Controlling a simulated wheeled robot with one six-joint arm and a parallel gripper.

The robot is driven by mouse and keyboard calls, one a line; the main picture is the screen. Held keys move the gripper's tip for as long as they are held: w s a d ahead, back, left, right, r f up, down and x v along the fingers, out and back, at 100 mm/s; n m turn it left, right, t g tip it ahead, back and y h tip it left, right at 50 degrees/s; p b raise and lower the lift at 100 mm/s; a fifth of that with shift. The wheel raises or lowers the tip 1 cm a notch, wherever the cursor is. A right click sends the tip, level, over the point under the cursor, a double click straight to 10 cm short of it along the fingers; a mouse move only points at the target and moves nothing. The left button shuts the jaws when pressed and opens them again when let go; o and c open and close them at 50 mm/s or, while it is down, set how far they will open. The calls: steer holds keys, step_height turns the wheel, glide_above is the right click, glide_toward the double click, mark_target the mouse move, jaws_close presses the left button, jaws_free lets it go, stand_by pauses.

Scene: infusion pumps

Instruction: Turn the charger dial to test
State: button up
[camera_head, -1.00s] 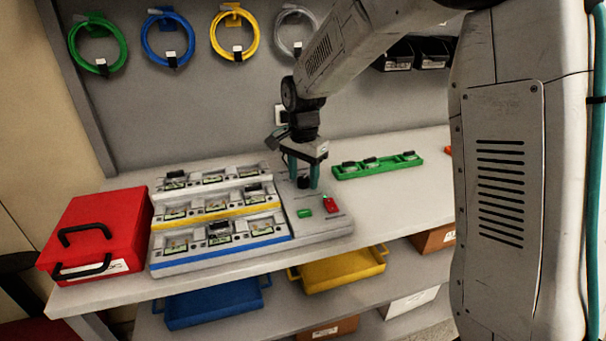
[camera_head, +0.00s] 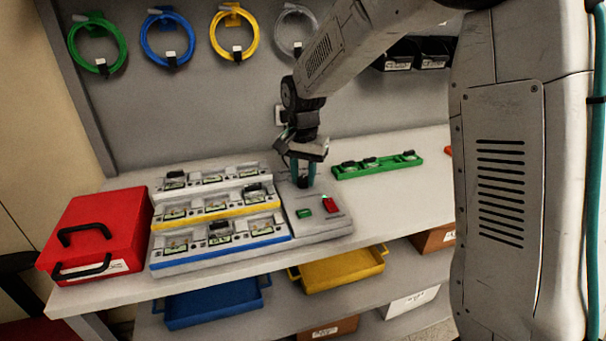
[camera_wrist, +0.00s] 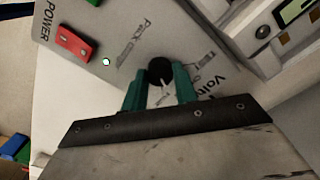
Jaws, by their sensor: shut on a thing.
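The charger (camera_head: 318,224) stands on the bench with its grey control panel at the right end. Its black dial (camera_wrist: 160,72) shows between my fingertips in the wrist view, with a light pointer mark on it. Printed words around the dial are only partly readable. My gripper (camera_wrist: 160,88) has teal fingers and is shut on the dial, one finger on each side.
A red switch (camera_head: 331,205) and a green button (camera_head: 304,213) sit on the panel near my gripper. A green tray (camera_head: 378,171) lies to the right, a red case (camera_head: 95,232) to the left. Rows of charging bays (camera_head: 215,238) fill the charger's left side.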

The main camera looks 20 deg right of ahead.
mark_target(303, 179)
steer(key=n, duration=1.1)
steer(key=shift+n, duration=1.9)
steer(key=o, duration=1)
steer(key=shift+c, duration=0.2)
steer(key=shift+r, duration=0.1)
step_height(303, 179, up, 8)
steer(key=shift+f, duration=0.15)
